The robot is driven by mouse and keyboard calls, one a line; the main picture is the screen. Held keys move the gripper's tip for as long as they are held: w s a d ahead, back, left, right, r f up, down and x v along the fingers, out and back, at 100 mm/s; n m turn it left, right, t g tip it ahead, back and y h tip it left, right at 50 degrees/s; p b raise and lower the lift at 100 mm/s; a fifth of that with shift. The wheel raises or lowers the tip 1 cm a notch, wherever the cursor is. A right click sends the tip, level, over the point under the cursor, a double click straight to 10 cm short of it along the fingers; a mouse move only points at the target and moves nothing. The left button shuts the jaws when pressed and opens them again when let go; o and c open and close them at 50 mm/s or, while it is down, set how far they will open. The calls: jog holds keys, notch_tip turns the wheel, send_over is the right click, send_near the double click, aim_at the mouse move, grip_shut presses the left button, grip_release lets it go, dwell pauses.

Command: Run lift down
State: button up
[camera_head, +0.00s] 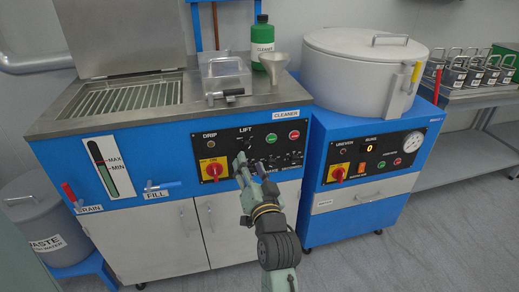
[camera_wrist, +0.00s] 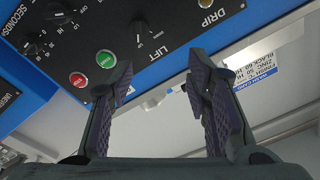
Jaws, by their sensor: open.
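The LIFT switch (camera_wrist: 138,34) is a small dark knob above its label on the black control panel (camera_wrist: 175,22), seen upside down in the wrist view. In the head view the panel (camera_head: 222,146) is on the blue front of the cleaner. A green button (camera_wrist: 106,58) and a red button (camera_wrist: 78,80) sit beside the switch; they also show in the head view, green (camera_head: 271,138) and red (camera_head: 294,135). My gripper (camera_head: 250,163) is open and empty in front of the panel. Its fingers (camera_wrist: 161,68) are apart, and the switch shows beyond them.
A red and yellow rotary switch (camera_head: 213,170) is left of my gripper. The FILL lever (camera_head: 162,185) and DRAIN lever (camera_head: 73,198) stick out at the left. A white round vessel (camera_head: 350,75) stands on the unit at right. The floor (camera_head: 430,240) in front is clear.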

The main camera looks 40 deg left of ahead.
aim_at(247, 151)
jog(key=shift+m+h, duration=0.3)
jog(key=shift+h, duration=0.1)
jog(key=w+a+f, duration=0.1)
jog(key=w+a, duration=0.1)
jog(key=w+a+f+p, duration=0.1)
jog(key=w+a, duration=0.2)
jog(key=w+a+p, duration=0.1)
jog(key=w+a, duration=0.1)
jog(key=w, duration=0.1)
jog(key=shift+a+f, duration=0.15)
jog(key=shift+f, duration=0.25)
jog(key=shift+c, duration=0.5)
grip_shut()
